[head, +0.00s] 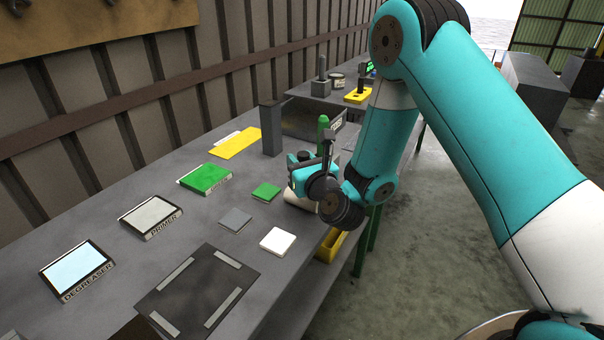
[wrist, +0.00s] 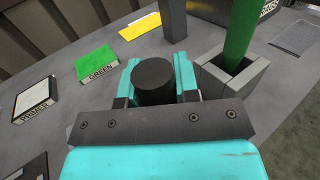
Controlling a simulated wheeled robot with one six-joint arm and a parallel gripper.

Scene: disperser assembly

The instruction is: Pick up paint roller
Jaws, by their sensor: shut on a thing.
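My gripper (head: 300,161) is at the far part of the grey table, low over its right side. In the wrist view its two teal fingers (wrist: 155,72) are shut on a thick black cylinder, which I take to be the handle end of the paint roller (wrist: 154,80). The dark top of the roller also shows between the fingers in the head view (head: 303,154).
A green rod (wrist: 242,30) stands in a grey square holder (wrist: 232,78) close right of my gripper. A dark post (head: 271,130) rises behind. Pads labelled GREEN (head: 205,178), PRIMER (head: 151,216) and DEGREASER (head: 77,270) lie left. A dark mat (head: 198,290) lies in front.

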